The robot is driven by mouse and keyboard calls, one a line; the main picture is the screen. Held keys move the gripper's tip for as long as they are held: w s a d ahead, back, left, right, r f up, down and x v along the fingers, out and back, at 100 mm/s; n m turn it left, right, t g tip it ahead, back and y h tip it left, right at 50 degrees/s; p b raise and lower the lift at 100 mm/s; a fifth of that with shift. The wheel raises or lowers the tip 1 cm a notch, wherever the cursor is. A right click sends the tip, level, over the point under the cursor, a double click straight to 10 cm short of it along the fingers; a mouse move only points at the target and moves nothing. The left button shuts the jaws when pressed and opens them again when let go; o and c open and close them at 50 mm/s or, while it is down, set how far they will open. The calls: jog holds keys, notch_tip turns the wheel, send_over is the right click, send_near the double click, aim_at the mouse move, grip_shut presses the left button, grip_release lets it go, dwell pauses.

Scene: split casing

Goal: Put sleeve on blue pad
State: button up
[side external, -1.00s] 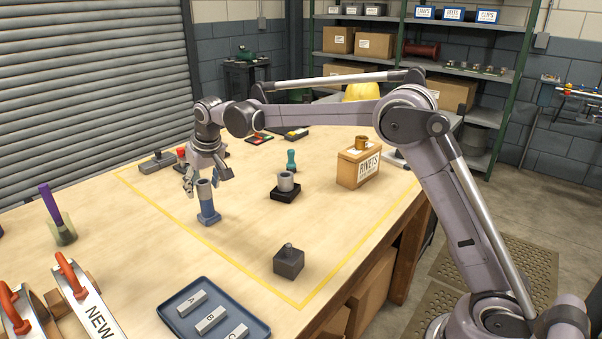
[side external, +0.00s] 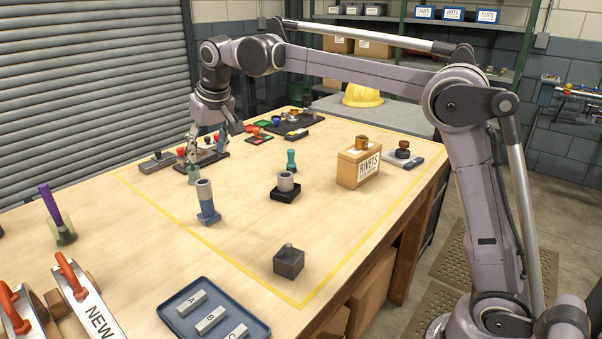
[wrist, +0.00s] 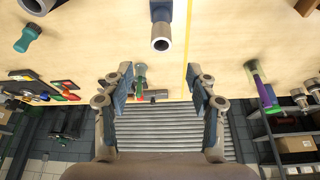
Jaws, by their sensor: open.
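A tall light grey hollow sleeve (side external: 204,189) stands upright on the blue pad (side external: 209,218), above a blue lower section. In the wrist view, the sleeve's open end (wrist: 161,44) shows near the top centre, with the pad's blue edge (wrist: 160,4) behind it. Another grey sleeve (side external: 286,181) sits on a black base (side external: 285,194) to the right. My gripper (side external: 214,142) is open and empty, raised above and behind the sleeve on the blue pad. The two fingers (wrist: 160,75) are spread with nothing held between them.
A dark grey block with a knob (side external: 289,261) stands near the front. A teal peg (side external: 291,160) and a RIVETS box (side external: 359,166) stand at the right. A blue tray (side external: 177,325) holds labelled bars. Yellow tape bounds largely clear table around these items.

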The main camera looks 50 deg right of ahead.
jog(key=s+d+f+t, duration=0.1)
jog(key=s+f, duration=0.3)
jog(key=s, duration=0.6)
jog(key=s+d+f+n, duration=0.1)
jog(key=s+f, duration=0.3)
jog(key=s, duration=0.6)
jog(key=s+d+f+t, duration=0.1)
jog(key=s+d+f, duration=0.2)
jog(key=s, duration=0.7)
jog(key=shift+d+f+t+y, duration=0.25)
jog(key=shift+f+t+y, duration=0.05)
jog(key=shift+f, duration=0.55)
